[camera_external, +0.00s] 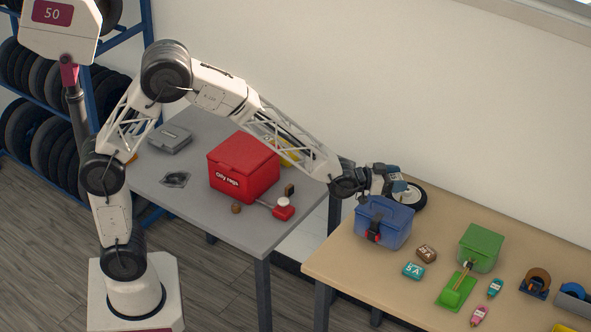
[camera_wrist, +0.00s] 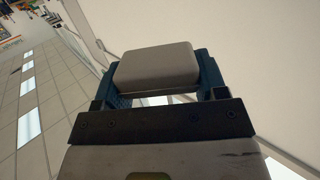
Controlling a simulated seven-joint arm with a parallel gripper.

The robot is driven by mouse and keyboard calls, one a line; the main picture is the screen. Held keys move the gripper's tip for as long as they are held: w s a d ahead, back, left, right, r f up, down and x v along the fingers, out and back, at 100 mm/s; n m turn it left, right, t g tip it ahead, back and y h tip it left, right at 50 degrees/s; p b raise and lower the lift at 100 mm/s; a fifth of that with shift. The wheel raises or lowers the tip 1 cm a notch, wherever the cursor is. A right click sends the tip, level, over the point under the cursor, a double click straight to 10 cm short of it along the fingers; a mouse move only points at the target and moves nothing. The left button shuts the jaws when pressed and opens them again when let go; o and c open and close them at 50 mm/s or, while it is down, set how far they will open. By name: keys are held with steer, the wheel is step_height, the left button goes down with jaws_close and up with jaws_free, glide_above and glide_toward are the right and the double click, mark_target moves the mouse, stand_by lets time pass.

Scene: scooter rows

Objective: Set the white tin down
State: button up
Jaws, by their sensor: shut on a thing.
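The white tin (camera_wrist: 157,64) is a pale, rounded box in the wrist view. It sits between the blue fingers of my gripper (camera_wrist: 158,82), which is shut on it. In the external view my gripper (camera_external: 388,181) is at the end of the outstretched arm, over the back left part of the wooden table (camera_external: 335,262). It is above or just behind the blue lidded box (camera_external: 384,224). The tin is mostly hidden there by the fingers, and I cannot tell its height above the table.
A black wheel (camera_external: 413,197) is close to the right of my gripper. A red box (camera_external: 243,167) is on the grey table (camera_external: 205,205). The wooden table's front left is clear.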

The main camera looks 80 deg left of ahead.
stand_by(0.3)
steer(key=shift+d+f, duration=0.3)
steer(key=shift+d, duration=0.4)
steer(key=s+d+f+n+g+y, duration=0.4)
steer(key=s+d+f+n+y, duration=0.5)
steer(key=s+d+f, duration=0.7)
steer(key=s+d+y, duration=0.2)
steer(key=s, duration=0.1)
steer(key=shift+d+f+g, duration=0.2)
steer(key=shift+d+g, duration=0.05)
steer(key=shift+g, duration=0.15)
steer(key=shift+w, duration=0.2)
steer(key=w+d, duration=0.1)
steer(key=w, duration=0.3)
steer(key=w+d+f, duration=0.1)
steer(key=w, duration=0.4)
steer(key=w+d, duration=0.2)
steer(key=w, duration=0.2)
steer(key=shift+w+f, duration=0.15)
steer(key=shift+w, duration=0.1)
